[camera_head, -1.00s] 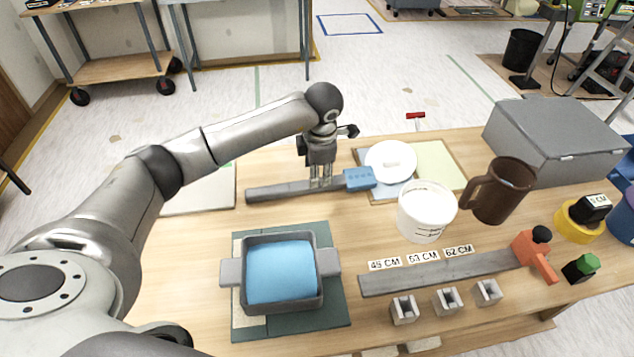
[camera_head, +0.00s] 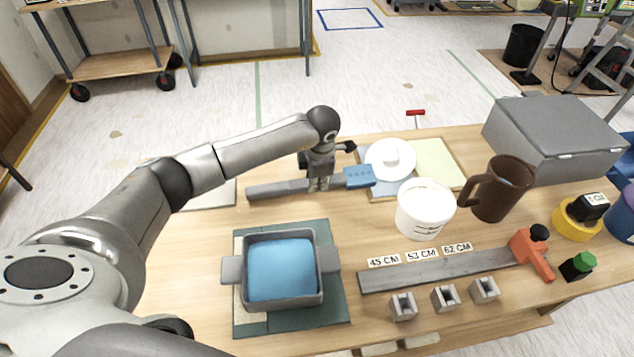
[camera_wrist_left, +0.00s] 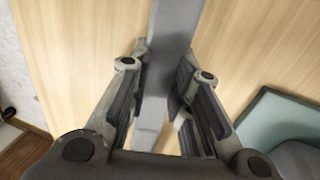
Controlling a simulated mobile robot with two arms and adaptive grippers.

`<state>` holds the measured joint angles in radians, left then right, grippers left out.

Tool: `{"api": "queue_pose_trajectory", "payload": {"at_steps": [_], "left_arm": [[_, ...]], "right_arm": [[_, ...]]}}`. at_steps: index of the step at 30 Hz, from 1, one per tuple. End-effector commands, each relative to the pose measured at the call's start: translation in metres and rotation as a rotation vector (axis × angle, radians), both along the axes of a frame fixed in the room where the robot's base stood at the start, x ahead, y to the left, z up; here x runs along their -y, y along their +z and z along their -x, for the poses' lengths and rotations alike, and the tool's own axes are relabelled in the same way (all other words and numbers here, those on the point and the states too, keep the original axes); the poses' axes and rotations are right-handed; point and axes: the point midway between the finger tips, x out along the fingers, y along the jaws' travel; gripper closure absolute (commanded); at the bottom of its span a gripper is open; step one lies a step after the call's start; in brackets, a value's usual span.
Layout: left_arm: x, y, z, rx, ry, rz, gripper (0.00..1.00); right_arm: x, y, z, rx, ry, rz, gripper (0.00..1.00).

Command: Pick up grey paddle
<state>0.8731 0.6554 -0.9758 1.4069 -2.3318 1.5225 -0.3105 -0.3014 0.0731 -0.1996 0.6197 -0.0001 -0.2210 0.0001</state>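The grey paddle (camera_head: 277,189) lies flat on the workbench behind the blue-filled tray. It is a long grey bar with a blue, perforated end piece (camera_head: 359,176) at its right. My left gripper (camera_head: 319,184) points down over the bar, just left of the blue piece. In the left wrist view the grey bar (camera_wrist_left: 174,22) runs between the two fingers of my left gripper (camera_wrist_left: 168,85). The fingers stand apart on either side of it, and I see no firm grip. My right gripper is not in view.
The grey tray (camera_head: 231,270) with blue contents stands in front. A white bucket (camera_head: 424,212), a brown mug (camera_head: 501,190) and a white lidded dish (camera_head: 390,160) are to the right. A grey measuring bar (camera_head: 440,270) and a grey box (camera_head: 552,135) lie further right.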

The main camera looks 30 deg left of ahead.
Motion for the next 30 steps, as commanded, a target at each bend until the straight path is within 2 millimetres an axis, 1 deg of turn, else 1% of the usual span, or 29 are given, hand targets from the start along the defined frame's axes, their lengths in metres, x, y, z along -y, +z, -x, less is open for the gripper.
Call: {"api": "queue_pose_trajectory", "payload": {"at_steps": [1, 3, 12, 17, 20, 23, 26, 30], "left_arm": [[0.000, 0.000, 0.000, 0.000, 0.000, 0.000, 0.93], [0.000, 0.000, 0.000, 0.000, 0.000, 0.000, 1.00], [0.000, 0.001, 0.000, 0.002, 0.001, 0.000, 1.00], [-0.001, 0.008, -0.001, 0.004, 0.001, -0.001, 1.00], [0.000, 0.019, -0.001, 0.005, -0.001, 0.000, 1.00], [0.001, 0.035, 0.001, 0.005, -0.003, 0.000, 1.00], [0.007, 0.050, 0.012, 0.006, -0.005, -0.001, 1.00], [0.020, 0.079, 0.033, 0.008, -0.005, 0.001, 1.00]], "right_arm": [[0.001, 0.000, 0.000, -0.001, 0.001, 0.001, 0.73], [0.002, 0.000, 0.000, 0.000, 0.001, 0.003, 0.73], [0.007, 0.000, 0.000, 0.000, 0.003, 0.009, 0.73], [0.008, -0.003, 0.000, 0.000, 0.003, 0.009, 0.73], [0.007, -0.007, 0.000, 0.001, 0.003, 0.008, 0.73], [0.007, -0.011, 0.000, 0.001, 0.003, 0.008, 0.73], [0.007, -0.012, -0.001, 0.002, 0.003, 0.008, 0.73], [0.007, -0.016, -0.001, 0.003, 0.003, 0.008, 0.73]]}}
